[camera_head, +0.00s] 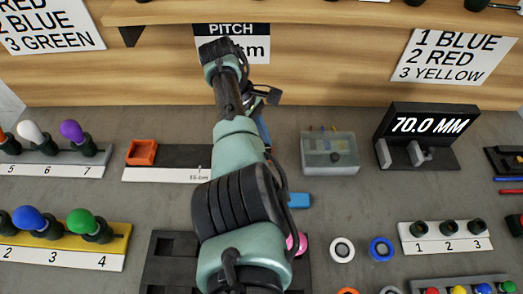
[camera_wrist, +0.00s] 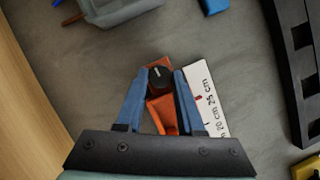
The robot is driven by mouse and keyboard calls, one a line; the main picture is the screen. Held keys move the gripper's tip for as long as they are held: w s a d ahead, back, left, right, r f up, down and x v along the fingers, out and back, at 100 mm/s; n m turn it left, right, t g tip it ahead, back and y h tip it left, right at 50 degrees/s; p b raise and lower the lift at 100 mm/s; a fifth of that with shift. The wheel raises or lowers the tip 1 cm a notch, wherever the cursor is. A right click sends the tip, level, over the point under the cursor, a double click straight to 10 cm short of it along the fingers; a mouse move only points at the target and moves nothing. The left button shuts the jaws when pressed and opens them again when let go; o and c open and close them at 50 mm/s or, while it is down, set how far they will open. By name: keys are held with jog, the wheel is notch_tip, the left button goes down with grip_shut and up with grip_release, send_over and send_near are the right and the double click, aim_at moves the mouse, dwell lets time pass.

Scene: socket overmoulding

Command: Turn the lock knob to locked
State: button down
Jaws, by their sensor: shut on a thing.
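The lock knob (camera_wrist: 160,79) is a small round black knob with a white mark, on an orange block (camera_wrist: 163,105) at the end of a white ruler strip (camera_wrist: 202,90). The mark points roughly toward the top of the wrist view. My gripper (camera_wrist: 163,76) has its two blue fingers on either side of the knob, shut on it. In the head view my arm hides the knob, and only a bit of a blue finger of my gripper (camera_head: 263,131) shows. An orange block (camera_head: 141,152) sits at the strip's left end there.
A translucent grey box (camera_head: 330,155) stands right of my arm, with a black display reading 70.0 MM (camera_head: 430,124) beyond it. A blue block (camera_head: 299,200) lies near my arm. A wooden back panel (camera_head: 160,75) bounds the far side.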

jog(key=shift+f+m+b, duration=0.15)
jog(key=shift+m+b, duration=0.45)
jog(key=shift+b, duration=0.2)
jog(key=shift+g, duration=0.3)
jog(key=c, duration=0.8)
grip_release()
jog(key=shift+r, duration=0.2)
